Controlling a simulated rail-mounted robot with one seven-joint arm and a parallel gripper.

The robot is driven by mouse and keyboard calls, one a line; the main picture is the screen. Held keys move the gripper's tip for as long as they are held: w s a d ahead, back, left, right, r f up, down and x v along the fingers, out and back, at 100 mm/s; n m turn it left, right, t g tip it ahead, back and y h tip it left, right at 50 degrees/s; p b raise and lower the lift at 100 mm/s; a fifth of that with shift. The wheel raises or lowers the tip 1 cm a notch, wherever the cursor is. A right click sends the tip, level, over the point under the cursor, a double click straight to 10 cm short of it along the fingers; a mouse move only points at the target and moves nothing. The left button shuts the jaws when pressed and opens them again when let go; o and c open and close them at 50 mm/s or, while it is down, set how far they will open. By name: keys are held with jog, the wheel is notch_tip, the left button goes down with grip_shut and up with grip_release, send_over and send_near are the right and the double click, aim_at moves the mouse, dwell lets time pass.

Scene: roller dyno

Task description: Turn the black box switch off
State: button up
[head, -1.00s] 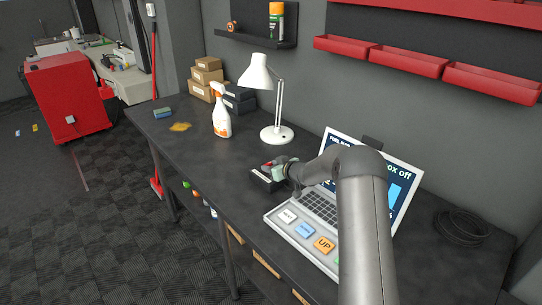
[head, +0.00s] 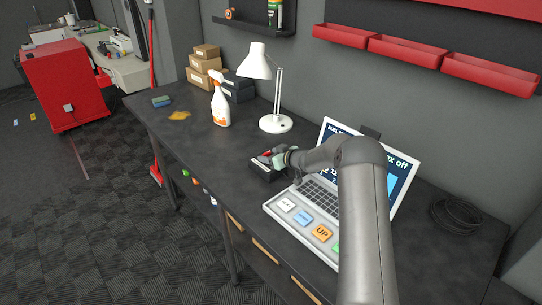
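The black box (head: 264,170) sits on the dark workbench, just left of the laptop. A red part shows on its top; the switch itself is too small and too covered to read. My gripper (head: 280,160) is at the top of the box, over its right side, touching or very close to it. The fingers are small and partly hidden, so I cannot tell whether they are open or shut. The laptop (head: 318,190) stands open behind my arm, and its screen shows part of the words "box off".
A white lamp (head: 275,122) and a spray bottle (head: 221,108) stand behind and left of the box. A coiled black cable (head: 458,217) lies at the right. Red bins (head: 407,53) hang on the wall.

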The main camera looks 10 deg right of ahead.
jog(key=b+v, duration=0.4)
jog(key=v, duration=1.3)
jog(key=shift+r, duration=0.2)
jog(key=shift+s+d, duration=0.1)
jog(key=shift+d, duration=0.05)
